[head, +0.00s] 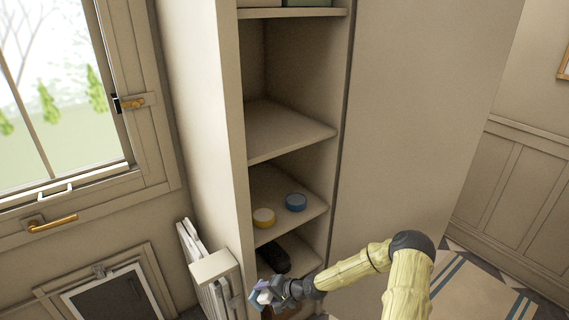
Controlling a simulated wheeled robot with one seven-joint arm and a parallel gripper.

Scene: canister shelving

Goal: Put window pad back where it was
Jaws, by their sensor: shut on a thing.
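My gripper (270,293) is at the bottom centre of the head view, in front of the shelving unit's lower part. It is shut on a small pale thing with bluish-purple edges (262,296), which I take to be the window pad. The jaws partly hide it, so its full shape is unclear.
A tall beige shelving unit (290,133) stands at centre. A white radiator-like panel (213,268) stands left, near the window (60,100). The middle shelf is bare.

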